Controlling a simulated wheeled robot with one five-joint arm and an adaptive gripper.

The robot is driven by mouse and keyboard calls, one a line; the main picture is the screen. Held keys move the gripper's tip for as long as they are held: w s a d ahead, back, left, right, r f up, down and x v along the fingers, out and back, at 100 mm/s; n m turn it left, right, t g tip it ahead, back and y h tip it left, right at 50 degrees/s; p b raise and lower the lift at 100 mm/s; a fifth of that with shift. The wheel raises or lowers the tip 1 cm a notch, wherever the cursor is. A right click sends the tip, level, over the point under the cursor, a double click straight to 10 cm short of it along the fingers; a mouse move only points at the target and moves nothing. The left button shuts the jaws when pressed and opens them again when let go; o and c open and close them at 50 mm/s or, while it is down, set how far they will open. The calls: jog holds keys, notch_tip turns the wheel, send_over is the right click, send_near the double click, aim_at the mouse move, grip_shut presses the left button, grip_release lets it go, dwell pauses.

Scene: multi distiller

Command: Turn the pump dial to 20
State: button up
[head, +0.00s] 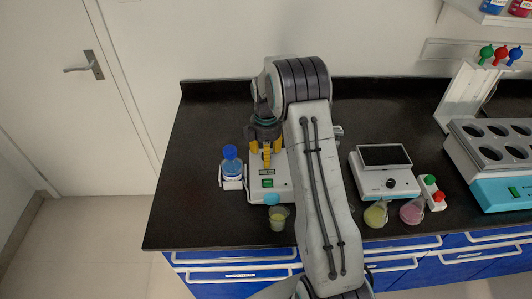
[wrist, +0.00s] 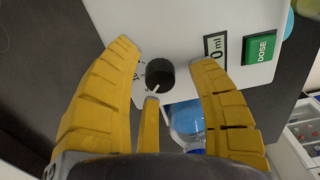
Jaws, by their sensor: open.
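The pump (head: 270,196) is a white box on the black bench, partly hidden behind my arm. In the wrist view, its white panel (wrist: 255,77) carries a round black dial (wrist: 160,73) with a white pointer line directed toward the lower left of the picture. Small scale marks beside the dial are too small to read surely. A label ending in "0 ml" (wrist: 216,48) and a green DOSE button (wrist: 260,47) are to its right. My gripper (wrist: 165,58) is open, its yellow fingers spread around the dial with gaps visible. It also shows above the pump in the head view (head: 266,152).
A blue-capped bottle (head: 231,164) stands left of the pump, and a beaker (head: 278,218) stands in front. Right of my arm are a white device with a dark screen (head: 384,157), flasks (head: 376,214) and a multi-well unit (head: 500,165). The bench's left end is clear.

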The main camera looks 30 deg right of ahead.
jog(key=shift+f, duration=0.1)
grip_shut()
dwell(0.6)
